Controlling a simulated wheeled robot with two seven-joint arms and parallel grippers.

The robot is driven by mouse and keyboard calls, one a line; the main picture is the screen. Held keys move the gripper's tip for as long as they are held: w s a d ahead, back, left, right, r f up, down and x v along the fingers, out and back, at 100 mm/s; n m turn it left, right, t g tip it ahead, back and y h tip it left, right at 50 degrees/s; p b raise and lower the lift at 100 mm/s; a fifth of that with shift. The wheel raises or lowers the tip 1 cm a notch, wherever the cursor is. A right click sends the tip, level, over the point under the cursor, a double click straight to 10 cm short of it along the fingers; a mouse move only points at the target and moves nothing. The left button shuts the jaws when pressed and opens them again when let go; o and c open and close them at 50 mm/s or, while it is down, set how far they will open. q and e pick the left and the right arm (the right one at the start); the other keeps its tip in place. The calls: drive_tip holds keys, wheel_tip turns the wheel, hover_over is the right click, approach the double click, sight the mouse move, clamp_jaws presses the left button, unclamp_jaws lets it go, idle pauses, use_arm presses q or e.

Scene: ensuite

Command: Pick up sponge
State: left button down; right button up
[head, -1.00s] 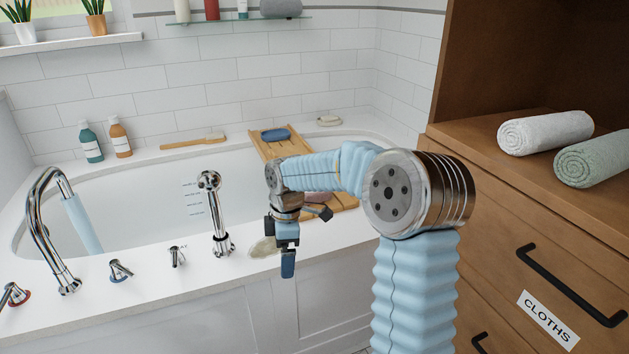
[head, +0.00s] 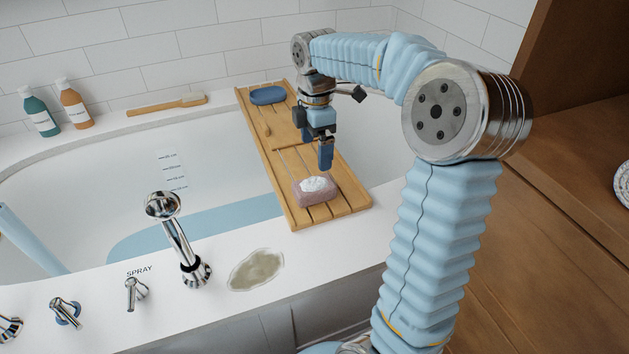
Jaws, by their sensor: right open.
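A pinkish-purple block with white foam on top, which looks like the sponge (head: 316,191), lies on the near end of the wooden bath tray (head: 352,202). My right gripper (head: 326,160) points down above the tray, just behind and slightly right of the sponge in the picture. It is open and empty, and apart from the sponge as far as I can tell. The far finger is largely hidden behind the near one. My left gripper is not in view.
A blue oval item (head: 268,95) lies on the tray's far end. A chrome sprayer (head: 178,235) and a murky puddle (head: 256,269) are on the near rim.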

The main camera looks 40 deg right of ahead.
hover_over(314, 184)
drive_tip(key=f, duration=0.6)
drive_tip(key=shift+d, duration=0.35)
drive_tip(key=f, duration=0.5)
drive_tip(key=shift+a+f, duration=0.3)
drive_tip(key=shift+a, duration=0.05)
drive_tip(key=c, duration=1)
drive_tip(key=shift+c, duration=0.2)
drive_tip(key=shift+r, duration=0.15)
drive_tip(key=shift+r, duration=0.35)
wheel_tip(314, 184, up, 2)
drive_tip(key=shift+r, duration=0.2)
drive_tip(key=s+a+r+b, duration=0.1)
drive_tip(key=s+a+r, duration=0.8)
drive_tip(key=a, duration=0.1)
drive_tip(key=shift+s+a+r, duration=0.2)
drive_tip(key=shift+a+r, duration=0.05)
drive_tip(key=shift+r, duration=0.1)
